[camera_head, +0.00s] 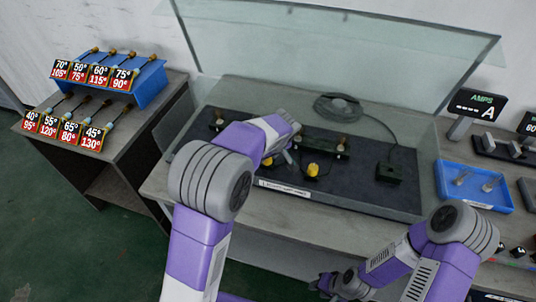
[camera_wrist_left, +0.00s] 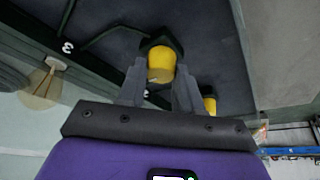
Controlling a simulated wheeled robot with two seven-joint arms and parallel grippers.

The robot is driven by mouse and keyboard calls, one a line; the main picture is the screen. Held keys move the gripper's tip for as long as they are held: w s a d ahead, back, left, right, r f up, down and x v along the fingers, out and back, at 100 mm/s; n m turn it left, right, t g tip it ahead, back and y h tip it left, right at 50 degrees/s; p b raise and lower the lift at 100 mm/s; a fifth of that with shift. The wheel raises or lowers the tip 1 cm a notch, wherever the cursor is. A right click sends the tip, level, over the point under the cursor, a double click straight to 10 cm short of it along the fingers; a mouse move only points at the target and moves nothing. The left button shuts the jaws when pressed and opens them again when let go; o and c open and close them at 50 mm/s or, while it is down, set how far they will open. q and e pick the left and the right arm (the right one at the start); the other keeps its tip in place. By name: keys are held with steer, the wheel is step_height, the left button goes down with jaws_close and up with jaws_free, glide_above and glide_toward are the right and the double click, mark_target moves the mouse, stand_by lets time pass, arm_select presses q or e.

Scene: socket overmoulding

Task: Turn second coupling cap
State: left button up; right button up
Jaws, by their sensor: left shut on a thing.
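Two yellow coupling caps are on the dark mat in the head view: the right cap (camera_head: 312,169) and the left cap (camera_head: 267,161), which is partly hidden by my left arm. My left gripper (camera_head: 295,153) reaches down to them from the left. In the left wrist view, my left gripper (camera_wrist_left: 158,88) is shut on a yellow cap (camera_wrist_left: 161,65) that sits at a dark fitting (camera_wrist_left: 160,43). A second yellow cap (camera_wrist_left: 209,103) shows just outside the right finger. My right gripper (camera_head: 335,284) is low near the bench front, away from the caps; its jaws are unclear.
A glass screen (camera_head: 340,50) stands behind the dark mat (camera_head: 390,198). A dark block (camera_head: 388,173) with a cable sits right of the caps. A blue tray (camera_head: 475,204) is at right. A blue rack (camera_head: 140,85) with tagged tools stands on the left table.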

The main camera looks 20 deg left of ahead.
arm_select(q)
steer(key=o, duration=1)
steer(key=p+v, duration=0.2)
steer(key=v, duration=0.5)
steer(key=shift+s+r, duration=0.1)
steer(key=shift+r, duration=0.1)
